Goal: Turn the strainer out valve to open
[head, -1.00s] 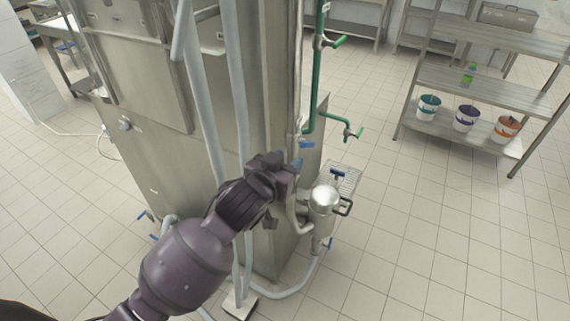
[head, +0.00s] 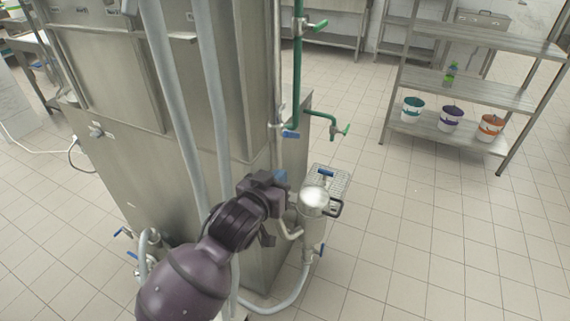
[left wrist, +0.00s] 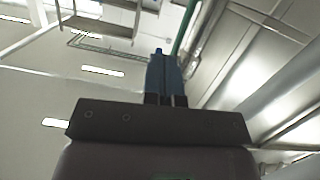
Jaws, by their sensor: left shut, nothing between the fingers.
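The metal strainer (head: 314,202), a cylinder with a dark side handle, is at the right side of the tall steel machine. Blue valve handles show behind its top (head: 326,172), on the pipe above (head: 291,134) and on the hose fitting below (head: 321,250). I cannot tell which is the strainer out valve. My left gripper (head: 280,178) is just left of the strainer's top and below the upper blue handle, apart from that handle. Its blue fingers are together and empty, as the left wrist view (left wrist: 165,75) also shows. My right gripper is not in view.
The steel machine (head: 130,165) stands left of the strainer, with large grey pipes (head: 215,90) in front. A green pipe with green handles (head: 340,130) rises behind. A shelf rack (head: 440,130) with buckets is at back right. The tiled floor right of the strainer is clear.

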